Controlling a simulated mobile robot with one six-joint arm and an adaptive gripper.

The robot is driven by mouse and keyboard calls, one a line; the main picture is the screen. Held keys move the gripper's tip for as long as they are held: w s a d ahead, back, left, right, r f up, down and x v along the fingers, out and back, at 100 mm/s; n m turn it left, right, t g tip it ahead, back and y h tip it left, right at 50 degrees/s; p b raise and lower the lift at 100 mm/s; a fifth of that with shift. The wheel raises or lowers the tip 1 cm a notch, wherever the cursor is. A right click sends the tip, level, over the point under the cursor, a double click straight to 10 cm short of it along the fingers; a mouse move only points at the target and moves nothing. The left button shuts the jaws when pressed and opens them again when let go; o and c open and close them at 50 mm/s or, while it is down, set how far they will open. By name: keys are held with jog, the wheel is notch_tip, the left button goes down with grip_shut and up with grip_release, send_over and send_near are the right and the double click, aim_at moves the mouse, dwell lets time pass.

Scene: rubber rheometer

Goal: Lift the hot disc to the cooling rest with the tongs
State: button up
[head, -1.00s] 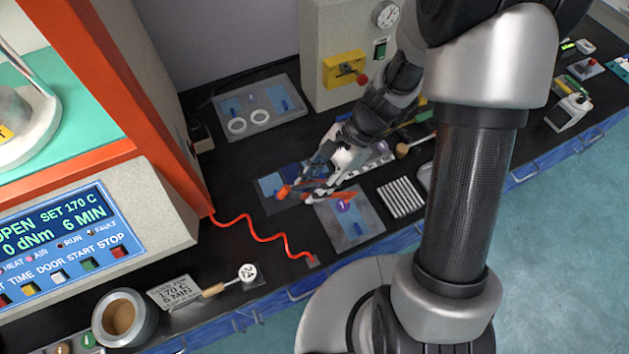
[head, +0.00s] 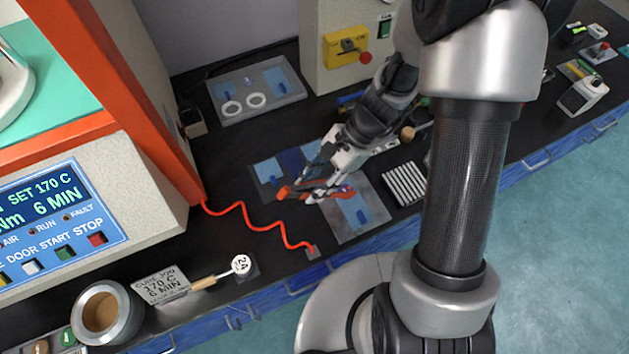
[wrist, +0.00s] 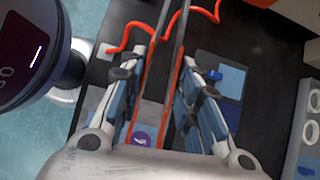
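My gripper (wrist: 165,105) is shut around the tongs (wrist: 175,50), with a finger on either side of their orange handles. The steel arms of the tongs reach ahead of the fingers. In the head view my gripper (head: 325,178) and the orange tongs (head: 312,192) are low over the bench, between a blue-patched mat and a grey plate. A ribbed metal rack (head: 403,183), which may be the cooling rest, lies to the right. A small purple round piece (wrist: 141,138) shows below the tongs in the wrist view. I cannot make out the hot disc for certain.
The orange-framed rheometer (head: 140,110) stands at left, with a red coiled cord (head: 265,223) before it. A grey tray with white rings (head: 256,100) is behind. The grey plate (head: 358,225) is near the front edge. A steel cup (head: 108,312) and card (head: 160,284) are front left.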

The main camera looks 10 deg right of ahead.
jog(key=shift+f, duration=0.6)
grip_shut()
jog(key=shift+r, duration=0.2)
notch_tip(320, 180, up, 12)
jog(key=p, duration=1)
jog(key=shift+f, duration=0.15)
grip_release()
